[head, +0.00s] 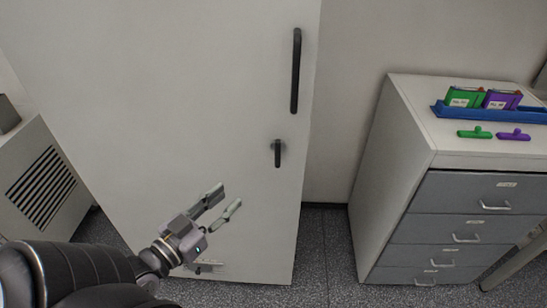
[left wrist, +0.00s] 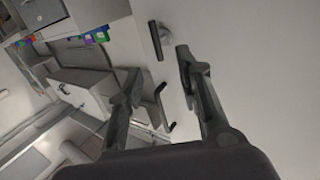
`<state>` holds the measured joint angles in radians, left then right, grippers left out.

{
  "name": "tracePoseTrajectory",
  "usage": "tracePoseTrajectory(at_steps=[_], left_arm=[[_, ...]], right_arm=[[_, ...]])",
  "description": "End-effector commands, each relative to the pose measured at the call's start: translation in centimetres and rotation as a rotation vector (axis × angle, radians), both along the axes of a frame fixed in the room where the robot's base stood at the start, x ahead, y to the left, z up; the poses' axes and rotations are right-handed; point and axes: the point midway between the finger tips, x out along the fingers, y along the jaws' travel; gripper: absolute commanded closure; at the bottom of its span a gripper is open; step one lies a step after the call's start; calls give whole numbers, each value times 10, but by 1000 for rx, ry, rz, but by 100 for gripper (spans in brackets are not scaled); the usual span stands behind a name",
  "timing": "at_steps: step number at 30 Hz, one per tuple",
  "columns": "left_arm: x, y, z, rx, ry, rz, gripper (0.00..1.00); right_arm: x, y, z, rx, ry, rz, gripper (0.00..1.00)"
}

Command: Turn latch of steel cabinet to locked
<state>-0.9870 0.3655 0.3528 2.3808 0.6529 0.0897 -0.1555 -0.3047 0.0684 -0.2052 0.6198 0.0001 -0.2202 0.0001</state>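The steel cabinet (head: 190,110) is a tall pale cabinet with a closed door. Its dark latch (head: 278,153) sits near the door's right edge, with its lever hanging straight down. A long black handle (head: 296,70) is above it. My left gripper (head: 222,202) is open and empty, below and to the left of the latch, apart from it. In the left wrist view, the open fingers (left wrist: 158,75) frame the scene, and a dark lever (left wrist: 155,40) on a round base shows on the pale door just beyond them. My right gripper is in neither view.
A drawer cabinet (head: 400,140) stands to the right, with a blue tray (head: 440,109) holding green and purple packs. A green piece (head: 475,132) and a purple piece (head: 513,135) lie before it. A vented unit (head: 40,185) stands left. Floor shows between the cabinets.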

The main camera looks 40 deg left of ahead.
Motion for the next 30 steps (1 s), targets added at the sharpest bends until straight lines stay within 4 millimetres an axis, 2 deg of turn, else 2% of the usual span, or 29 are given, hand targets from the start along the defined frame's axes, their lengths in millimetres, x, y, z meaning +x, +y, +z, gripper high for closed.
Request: tracePoseTrajectory(at_steps=[3, 8, 20, 30], left_arm=[[1, -7, 17, -1, -30, -16, 67], [12, -7, 21, -2, -37, -15, 67], [70, -9, 21, -2, -36, -14, 67], [127, -11, 21, -2, -34, -15, 67]], right_arm=[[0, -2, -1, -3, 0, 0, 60], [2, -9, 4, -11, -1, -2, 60], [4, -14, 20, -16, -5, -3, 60], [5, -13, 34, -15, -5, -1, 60]])
